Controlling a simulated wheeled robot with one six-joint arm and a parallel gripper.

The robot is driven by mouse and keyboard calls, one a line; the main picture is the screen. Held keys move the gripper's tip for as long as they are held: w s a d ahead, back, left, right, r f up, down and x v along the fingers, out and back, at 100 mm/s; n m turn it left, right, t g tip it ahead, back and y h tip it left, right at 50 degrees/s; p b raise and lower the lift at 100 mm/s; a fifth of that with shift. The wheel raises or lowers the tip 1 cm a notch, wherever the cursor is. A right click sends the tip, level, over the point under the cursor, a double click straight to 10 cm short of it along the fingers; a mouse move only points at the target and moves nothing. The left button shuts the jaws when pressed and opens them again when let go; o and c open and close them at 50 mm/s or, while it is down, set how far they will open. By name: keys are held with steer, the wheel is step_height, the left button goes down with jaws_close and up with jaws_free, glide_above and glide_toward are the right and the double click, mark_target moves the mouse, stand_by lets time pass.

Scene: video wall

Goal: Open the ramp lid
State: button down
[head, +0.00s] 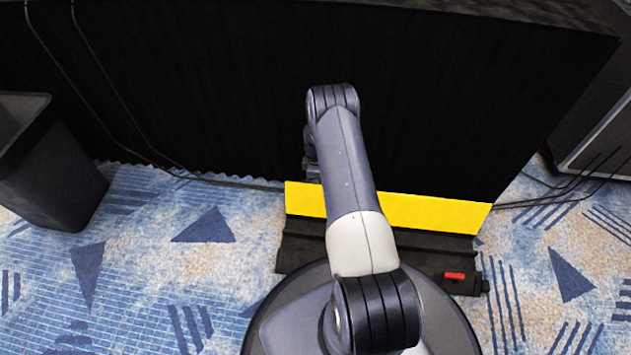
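The cable ramp lies on the carpet at the foot of the black drape, partly behind my arm and base. Its yellow lid (430,213) shows as a long band on both sides of my arm. The black ramp body (305,245) lies in front of the lid, with a small red piece (453,276) at its right end. I cannot tell from this view how far the lid is tilted. My gripper (311,168) is mostly hidden behind my arm, just above the lid's left part. Its fingers and any contact with the lid are not visible.
A black draped structure (200,90) stands directly behind the ramp. A dark bin (55,175) stands at the left, and a black case (590,125) at the right. Thin cables (215,182) run along the drape's foot. Patterned carpet (150,270) is clear left of the ramp.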

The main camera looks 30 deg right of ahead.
steer(key=shift+w+d+r, duration=0.15)
steer(key=shift+w+d, duration=0.4)
steer(key=shift+w, duration=0.2)
steer(key=c, duration=1.5)
jaws_free()
steer(key=shift+t, duration=0.3)
step_height(320, 180, up, 10)
steer(key=p, duration=0.4)
steer(key=shift+w+r, duration=0.15)
steer(key=shift+r, duration=0.05)
steer(key=shift+f, duration=0.1)
steer(key=shift+s+a+f+b, duration=0.15)
steer(key=shift+f+b, duration=0.5)
steer(key=shift+f, duration=1.2)
steer(key=shift+s+f+b, duration=0.1)
steer(key=shift+f+b, duration=0.55)
steer(key=shift+f, duration=1.2)
